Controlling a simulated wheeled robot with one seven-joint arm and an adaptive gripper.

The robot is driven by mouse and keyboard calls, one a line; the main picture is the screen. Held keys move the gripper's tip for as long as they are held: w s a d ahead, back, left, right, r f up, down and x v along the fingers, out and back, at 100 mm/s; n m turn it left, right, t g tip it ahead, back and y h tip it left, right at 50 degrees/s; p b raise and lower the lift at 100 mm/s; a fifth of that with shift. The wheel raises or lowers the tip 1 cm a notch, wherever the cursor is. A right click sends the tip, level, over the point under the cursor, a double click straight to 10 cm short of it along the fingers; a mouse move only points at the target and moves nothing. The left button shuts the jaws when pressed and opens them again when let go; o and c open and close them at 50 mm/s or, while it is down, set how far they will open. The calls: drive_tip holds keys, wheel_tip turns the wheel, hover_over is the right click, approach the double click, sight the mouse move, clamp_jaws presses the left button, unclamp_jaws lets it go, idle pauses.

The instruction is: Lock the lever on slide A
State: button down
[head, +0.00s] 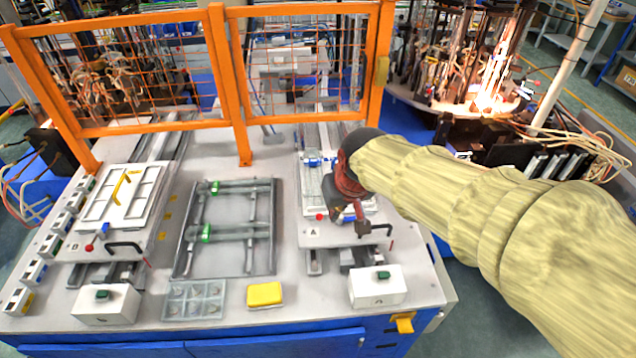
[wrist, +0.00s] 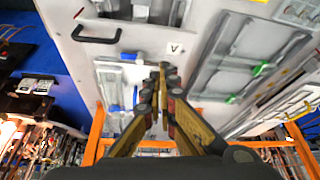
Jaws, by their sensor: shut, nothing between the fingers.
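Slide A (head: 345,238) is the right-hand plate in the head view, marked with an "A" label (head: 313,232) that shows upside down in the wrist view (wrist: 175,48). A red ball knob (head: 319,217) of the lever shows just left of my gripper (head: 347,217). My gripper is shut and empty, pointing down over the front part of slide A, and it shows in the wrist view (wrist: 163,72). It hides part of the plate, and the rest of the lever is hard to make out. I cannot tell whether the fingers touch the lever.
A black handle (head: 377,231) stands on slide A's front right, also in the wrist view (wrist: 96,38). A white button box (head: 378,287) is in front. A rack with green clips (head: 232,258) lies left, then another slide (head: 112,240). An orange mesh fence (head: 240,130) stands behind.

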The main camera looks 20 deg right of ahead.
drive_tip(key=w+p, duration=1.1)
drive_tip(key=w, duration=0.2)
drive_tip(key=shift+a+g+p, duration=0.25)
drive_tip(key=shift+g+p, duration=0.1)
drive_tip(key=shift+g, duration=0.05)
drive_tip(key=shift+s+f, duration=0.1)
drive_tip(key=shift+f, duration=0.05)
drive_tip(key=x, duration=0.9)
drive_tip(key=shift+f+p, duration=0.2)
drive_tip(key=shift+p, duration=0.15)
drive_tip(key=shift+f, duration=0.25)
drive_tip(key=s, duration=0.3)
drive_tip(key=shift+f+p, duration=0.15)
drive_tip(key=shift+p, duration=0.25)
drive_tip(key=shift+s+f, duration=0.2)
drive_tip(key=shift+s, duration=0.05)
